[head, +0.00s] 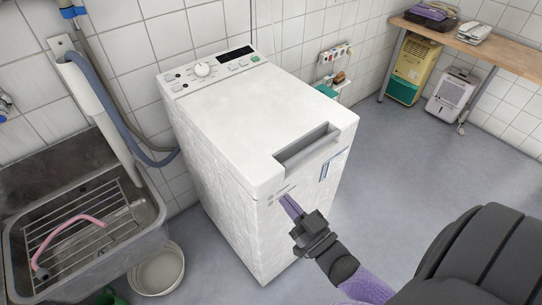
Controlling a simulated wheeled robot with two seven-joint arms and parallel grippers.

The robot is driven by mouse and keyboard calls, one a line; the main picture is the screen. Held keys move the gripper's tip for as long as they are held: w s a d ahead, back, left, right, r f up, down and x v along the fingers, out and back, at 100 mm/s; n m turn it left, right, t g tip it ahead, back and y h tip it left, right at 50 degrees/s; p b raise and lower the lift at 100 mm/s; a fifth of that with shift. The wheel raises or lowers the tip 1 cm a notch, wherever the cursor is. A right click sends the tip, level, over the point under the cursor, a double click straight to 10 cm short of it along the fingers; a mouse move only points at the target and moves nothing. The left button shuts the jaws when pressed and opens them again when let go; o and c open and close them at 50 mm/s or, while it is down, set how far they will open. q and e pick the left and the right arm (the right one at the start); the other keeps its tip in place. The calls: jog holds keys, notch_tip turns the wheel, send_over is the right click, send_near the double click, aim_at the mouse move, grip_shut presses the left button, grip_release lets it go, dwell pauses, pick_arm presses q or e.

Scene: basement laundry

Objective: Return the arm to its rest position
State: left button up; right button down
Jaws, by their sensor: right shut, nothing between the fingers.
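My right gripper (290,203) is shut and empty. Its purple fingers are in front of the upper front face of the white top-loading washing machine (240,119), below the recessed handle in its lid edge. I cannot tell whether the fingertips touch the machine. My right arm (368,285) comes in from the bottom right. The lid of the machine is down. My left gripper is not in the head view.
A grey sink (150,240) with a wire rack and a pink hose (68,232) stands at the left. A white bowl (157,270) is on the floor beside it. A wooden bench (480,46) stands at the back right, with a dehumidifier (452,96) underneath. The floor right of the machine is clear.

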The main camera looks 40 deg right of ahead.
jog(key=s+a+f+g, duration=0.1)
jog(key=s+f+g, duration=0.3)
jog(key=f, duration=0.3)
jog(key=s+a+f+g+h, duration=0.1)
jog(key=s+f+g, duration=0.2)
jog(key=f, duration=0.4)
jog(key=s+a+f+g, duration=0.1)
jog(key=s+f+g, duration=0.3)
jog(key=f, duration=0.3)
jog(key=s+a+f+g, duration=0.1)
jog(key=s+f+g, duration=0.1)
jog(key=s, duration=0.4)
jog(key=s+f+n+g, duration=0.1)
jog(key=s+f+g, duration=0.2)
jog(key=s, duration=0.3)
jog(key=s+a+f+g+h, duration=0.1)
jog(key=s+f+g, duration=0.2)
jog(key=s, duration=0.3)
jog(key=shift+a+f+n+g, duration=0.2)
jog(key=shift+a+n+g, duration=0.1)
jog(key=shift+g, duration=0.4)
jog(key=shift+w, duration=0.15)
